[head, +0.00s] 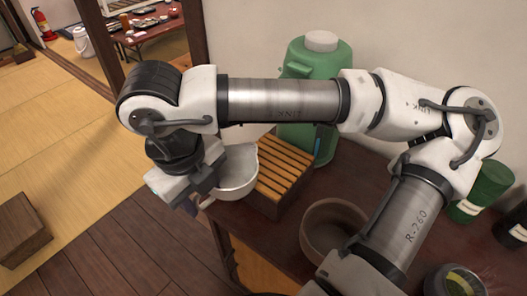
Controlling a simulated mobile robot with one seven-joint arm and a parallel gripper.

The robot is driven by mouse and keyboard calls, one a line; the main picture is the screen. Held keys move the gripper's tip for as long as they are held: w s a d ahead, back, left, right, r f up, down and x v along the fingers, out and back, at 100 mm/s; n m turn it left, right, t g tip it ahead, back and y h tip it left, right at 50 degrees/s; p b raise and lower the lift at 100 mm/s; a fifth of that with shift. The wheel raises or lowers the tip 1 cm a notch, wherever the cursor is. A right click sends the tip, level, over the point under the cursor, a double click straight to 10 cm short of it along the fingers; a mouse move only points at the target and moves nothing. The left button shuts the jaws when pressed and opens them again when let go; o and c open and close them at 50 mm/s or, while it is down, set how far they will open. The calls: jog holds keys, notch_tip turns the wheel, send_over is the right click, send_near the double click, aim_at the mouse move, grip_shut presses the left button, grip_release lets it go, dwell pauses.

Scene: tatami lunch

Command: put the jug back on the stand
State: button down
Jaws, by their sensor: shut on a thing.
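A white, open-topped jug (238,180) is beside the wooden slatted stand (283,168), on its left side in the picture. My gripper (201,197) is at the jug's left side and shut on it, near what looks like its handle. My wrist hides part of the grip and the jug's upper left. The jug looks roughly upright. I cannot tell whether its base touches the table or hangs clear. The stand's slatted top looks bare where it shows.
A large green container (312,62) with a white lid stands behind the stand, partly behind my arm. A brown bowl (330,218) is in front of the stand. A green canister (484,185) is at the right. The dark table (366,172) ends near the jug.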

jog(key=w+d, duration=0.2)
jog(key=w, duration=0.1)
jog(key=w+d+p, duration=0.1)
jog(key=w+d, duration=0.2)
jog(key=w, duration=0.1)
jog(key=w+d+p, duration=0.1)
jog(key=w+d, duration=0.2)
jog(key=w, duration=0.1)
jog(key=shift+w+r, duration=0.1)
jog(key=shift+w+d+p, duration=0.3)
jog(key=shift+w+d, duration=0.15)
jog(key=shift+w, duration=0.05)
notch_tip(320, 180, down, 3)
jog(key=shift+f+p, duration=0.2)
jog(key=shift+p, duration=0.1)
jog(key=shift+f, duration=0.1)
jog(key=shift+f+b, duration=0.2)
jog(key=shift+b, duration=0.1)
jog(key=c, duration=0.8)
grip_release()
jog(key=shift+c, duration=0.2)
notch_tip(320, 180, up, 12)
jog(key=s, duration=0.1)
jog(key=shift+s+a+r, duration=0.15)
jog(key=shift+a, duration=0.25)
